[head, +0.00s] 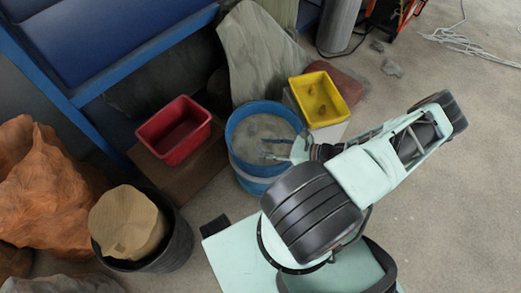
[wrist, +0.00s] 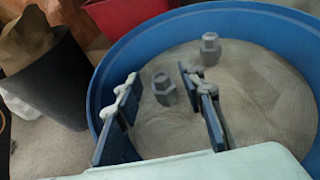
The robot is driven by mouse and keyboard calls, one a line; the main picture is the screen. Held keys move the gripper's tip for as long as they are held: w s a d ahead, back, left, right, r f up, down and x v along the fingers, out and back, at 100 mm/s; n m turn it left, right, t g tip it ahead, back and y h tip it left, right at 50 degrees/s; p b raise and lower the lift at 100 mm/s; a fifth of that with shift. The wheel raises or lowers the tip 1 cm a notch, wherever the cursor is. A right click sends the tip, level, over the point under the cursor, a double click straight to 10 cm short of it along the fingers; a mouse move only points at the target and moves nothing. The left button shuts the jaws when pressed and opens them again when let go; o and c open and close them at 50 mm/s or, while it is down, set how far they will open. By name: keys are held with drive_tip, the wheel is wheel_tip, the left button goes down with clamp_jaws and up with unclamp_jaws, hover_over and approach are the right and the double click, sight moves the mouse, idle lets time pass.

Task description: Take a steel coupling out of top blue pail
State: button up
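The blue pail (head: 236,150) stands on the floor near the middle of the head view, filled with grey-tan material up near its rim. In the wrist view its blue rim (wrist: 113,57) curves around two grey steel couplings. The nearer coupling (wrist: 163,89) stands on the fill, showing in the gap between my fingers. The farther coupling (wrist: 210,48) is to the right, beyond my right finger. My gripper (wrist: 158,76) is open, its two dark blue fingers spread above the fill and holding nothing. In the head view my gripper (head: 267,149) reaches over the pail from the right.
A red bin (head: 172,132) sits on a brown box left of the pail. A yellow bin (head: 322,96) with small brownish items sits on a white block behind right. A black bucket (head: 178,244) with a tan bag is front left. Open floor (head: 440,180) lies right.

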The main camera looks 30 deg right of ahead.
clamp_jaws()
drive_tip(key=shift+r, duration=0.1)
